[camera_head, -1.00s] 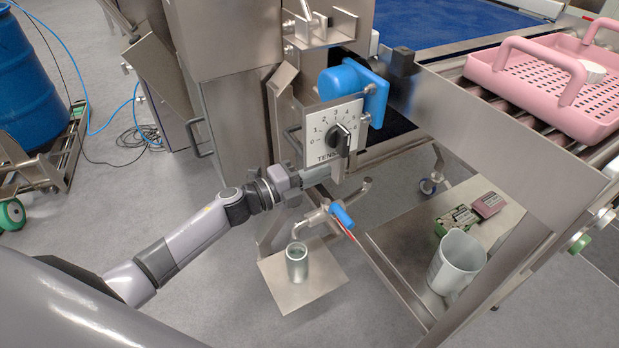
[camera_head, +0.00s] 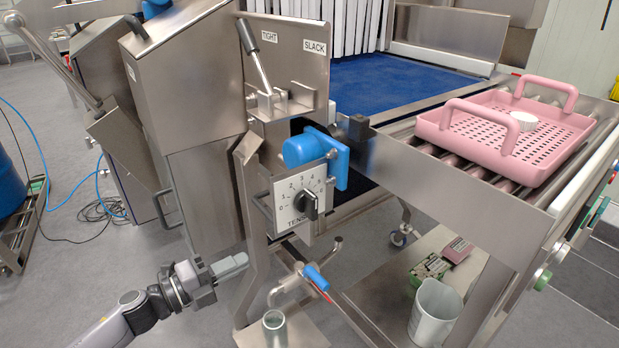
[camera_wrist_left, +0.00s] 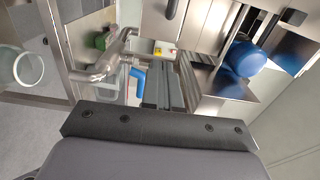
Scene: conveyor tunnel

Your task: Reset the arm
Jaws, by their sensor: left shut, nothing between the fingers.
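My left arm (camera_head: 120,322) comes in from the lower left in the head view. My left gripper (camera_head: 240,262) is shut and empty, pointing right, and appears apart from the machine, below and left of the white tension dial (camera_head: 300,205). The dial has a black knob. In the left wrist view the shut fingers (camera_wrist_left: 165,88) show in the middle, with the tap's blue handle (camera_wrist_left: 138,82) behind them. My right gripper is not in view.
A tap with a blue handle (camera_head: 316,277) stands just right of my gripper, above a metal cup (camera_head: 274,330). A pink basket (camera_head: 480,150) rests on the rollers. A white jug (camera_head: 435,312) stands on the lower shelf.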

